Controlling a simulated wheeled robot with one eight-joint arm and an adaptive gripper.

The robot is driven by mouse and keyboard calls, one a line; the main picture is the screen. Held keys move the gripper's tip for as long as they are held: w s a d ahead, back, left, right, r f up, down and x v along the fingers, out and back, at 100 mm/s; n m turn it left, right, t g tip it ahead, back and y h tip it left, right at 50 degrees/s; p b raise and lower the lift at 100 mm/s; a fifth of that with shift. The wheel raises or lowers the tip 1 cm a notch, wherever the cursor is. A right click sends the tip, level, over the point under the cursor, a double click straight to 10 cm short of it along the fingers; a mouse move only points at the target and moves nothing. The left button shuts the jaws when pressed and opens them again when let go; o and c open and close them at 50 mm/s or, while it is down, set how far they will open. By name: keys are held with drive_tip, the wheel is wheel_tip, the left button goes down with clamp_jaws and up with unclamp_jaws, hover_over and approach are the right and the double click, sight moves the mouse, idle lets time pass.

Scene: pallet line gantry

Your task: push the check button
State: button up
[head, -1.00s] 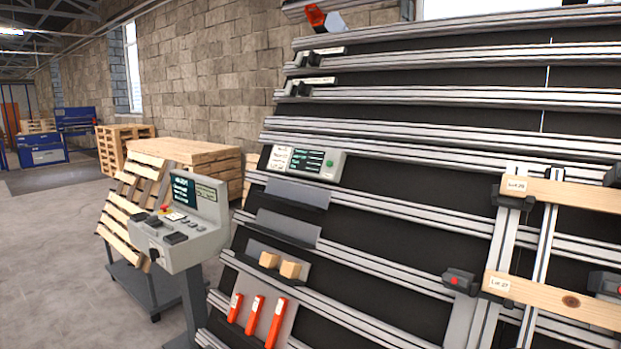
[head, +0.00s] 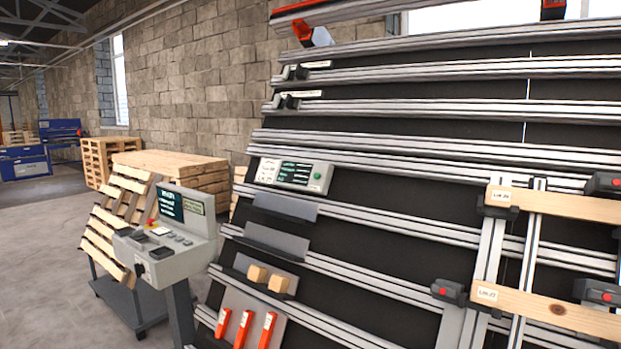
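A grey control box (head: 296,175) sits on a rail of the slanted rack, left of centre. Its face has a pale label, a dark screen with green text, and a round green button (head: 318,175) near its right end. A grey console (head: 172,240) on a post stands to the lower left, with a dark screen, a red knob (head: 151,223) and several small keys whose markings are too small to read. I cannot read any label saying which button is the check button. My gripper is not in view.
The slanted rack (head: 380,215) with metal rails fills the right side. Wooden boards (head: 545,303) are held by red-dotted clamps. Pallets (head: 172,168) stand behind the console. Floor (head: 45,255) is clear at left.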

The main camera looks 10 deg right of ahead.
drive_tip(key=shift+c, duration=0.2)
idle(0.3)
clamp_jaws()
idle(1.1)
